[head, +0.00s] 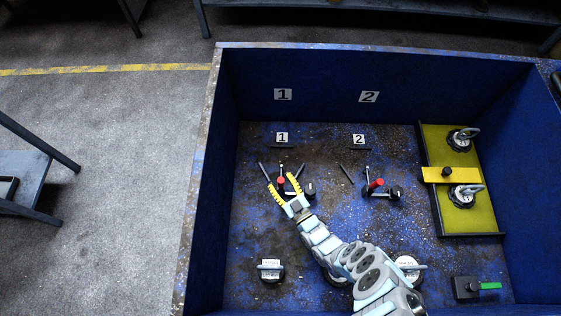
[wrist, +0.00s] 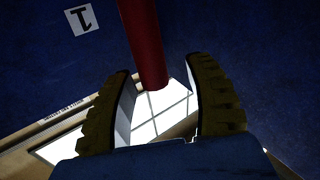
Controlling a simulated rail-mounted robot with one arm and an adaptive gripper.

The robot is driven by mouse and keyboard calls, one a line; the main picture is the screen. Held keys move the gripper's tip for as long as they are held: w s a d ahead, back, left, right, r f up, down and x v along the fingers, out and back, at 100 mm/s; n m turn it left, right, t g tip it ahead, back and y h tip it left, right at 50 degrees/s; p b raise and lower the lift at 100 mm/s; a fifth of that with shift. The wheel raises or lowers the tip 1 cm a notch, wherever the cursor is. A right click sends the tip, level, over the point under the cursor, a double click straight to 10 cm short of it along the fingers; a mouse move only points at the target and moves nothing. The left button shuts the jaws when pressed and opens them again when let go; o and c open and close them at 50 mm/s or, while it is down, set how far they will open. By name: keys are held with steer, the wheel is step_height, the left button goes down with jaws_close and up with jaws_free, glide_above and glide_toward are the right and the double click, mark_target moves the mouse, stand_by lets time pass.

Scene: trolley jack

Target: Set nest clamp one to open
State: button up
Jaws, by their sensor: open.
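Nest clamp one is the left clamp, by the floor label 1 (head: 282,137). Its red handle (head: 281,180) and black knob (head: 310,188) show in the head view. My gripper (head: 280,182) is open, its yellow fingers spread on either side of the red handle. In the wrist view the red handle (wrist: 143,40) comes down from the top into the gap between the fingertips (wrist: 160,72). A gap shows at the right finger; contact at the left one is unclear. My gripper hides part of the clamp base.
Clamp two, with its red handle (head: 376,184), stands to the right. A yellow-green plate (head: 482,217) with two round fixtures and a yellow bar (head: 450,175) lies farther right. Blue walls (head: 325,85) enclose the floor.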

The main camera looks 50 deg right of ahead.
steer(key=shift+d+r, duration=0.1)
steer(key=shift+r, duration=2.3)
steer(key=shift+r, duration=0.1)
steer(key=shift+r, duration=0.75)
steer(key=shift+r, duration=0.15)
steer(key=shift+w, duration=0.1)
